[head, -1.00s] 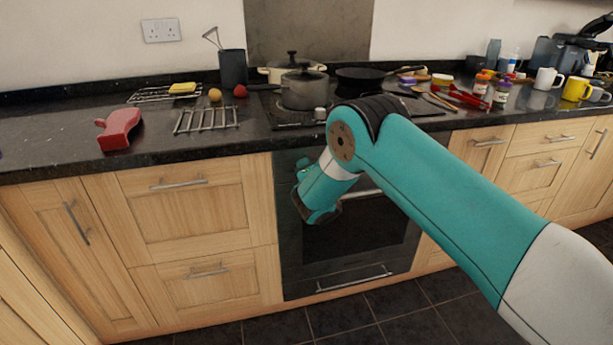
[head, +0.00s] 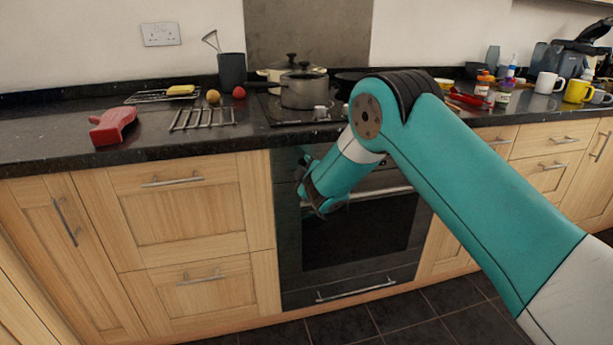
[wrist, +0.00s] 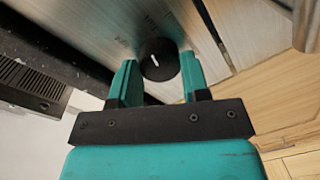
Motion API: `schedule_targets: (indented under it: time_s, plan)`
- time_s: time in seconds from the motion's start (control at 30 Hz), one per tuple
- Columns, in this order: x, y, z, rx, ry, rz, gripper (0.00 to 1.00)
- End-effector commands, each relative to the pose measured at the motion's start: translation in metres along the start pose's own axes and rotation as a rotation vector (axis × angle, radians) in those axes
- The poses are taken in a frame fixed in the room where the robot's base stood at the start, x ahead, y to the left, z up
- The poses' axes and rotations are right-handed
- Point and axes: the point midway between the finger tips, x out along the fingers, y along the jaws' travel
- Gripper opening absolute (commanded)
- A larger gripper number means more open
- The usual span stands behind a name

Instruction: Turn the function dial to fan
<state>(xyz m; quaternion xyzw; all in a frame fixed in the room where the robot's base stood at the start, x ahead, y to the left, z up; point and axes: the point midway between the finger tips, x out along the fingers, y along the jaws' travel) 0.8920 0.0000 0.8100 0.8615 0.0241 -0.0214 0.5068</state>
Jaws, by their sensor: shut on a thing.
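The function dial (wrist: 160,60) is a round black knob with a short white pointer mark, on the brushed metal panel of the built-in oven (head: 355,240). Printed marks sit around it on the panel, too small and blurred to read. My gripper (wrist: 158,66) has one teal finger on each side of the dial and is shut on it. In the head view my gripper (head: 309,186) is up against the upper left of the oven front and hides the dial there.
The oven handle bar (head: 380,193) runs across the oven front, close to the right of my gripper. The granite worktop (head: 60,148) overhangs above, with pots on the hob. Wooden cupboards (head: 190,215) flank the oven. The floor in front is clear.

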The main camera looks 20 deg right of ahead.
Motion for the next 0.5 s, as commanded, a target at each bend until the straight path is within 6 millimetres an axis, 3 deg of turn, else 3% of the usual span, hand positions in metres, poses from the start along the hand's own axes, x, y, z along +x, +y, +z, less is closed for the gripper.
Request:
schedule_targets:
  time_s: [0.5]
  plan:
    - [-0.0002,-0.0012,0.0013,0.205,0.011,-0.005,0.18]
